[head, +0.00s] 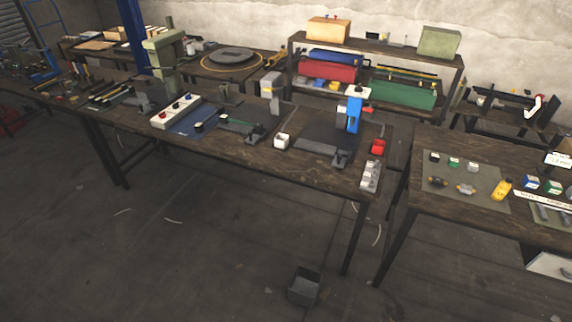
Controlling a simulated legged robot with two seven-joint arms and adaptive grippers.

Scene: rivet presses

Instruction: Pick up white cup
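A small white cup (282,141) stands upright near the middle of the long wooden workbench (240,152), close to its front edge. It sits just left of a dark grey mat that lies under a blue press (354,115). Its near side is in clear view and nothing touches it. Neither of my grippers shows in the head view.
A red cup (378,147) and a strip of light blocks (369,176) are at the bench's right end. A control box with knobs (177,112) stands left. A grey bin (304,285) is on the floor. Open floor lies before the bench. Another table (415,200) stands right.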

